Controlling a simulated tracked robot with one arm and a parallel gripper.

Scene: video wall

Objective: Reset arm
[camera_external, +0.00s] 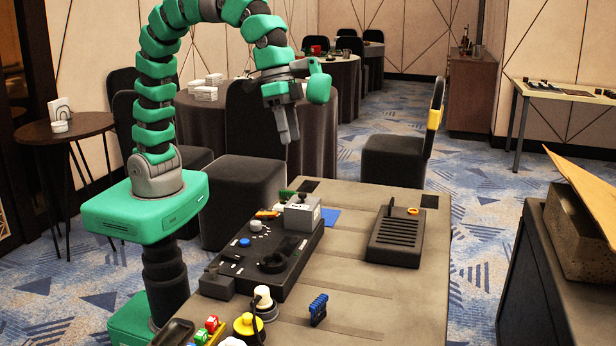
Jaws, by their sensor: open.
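My green segmented arm rises from its base at the left and arches over to the right. My gripper (286,128) hangs from the arm's end, pointing down, in the air above the far left part of the grey table (350,300). It is open, and I see nothing between its fingers. It is apart from the things on the table.
On the table stand a black control panel (246,262) with a grey box (302,213), a slatted dark device (397,232), a blue clip (318,309) and a yellow round piece (248,327). A black chair (404,150) stands behind.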

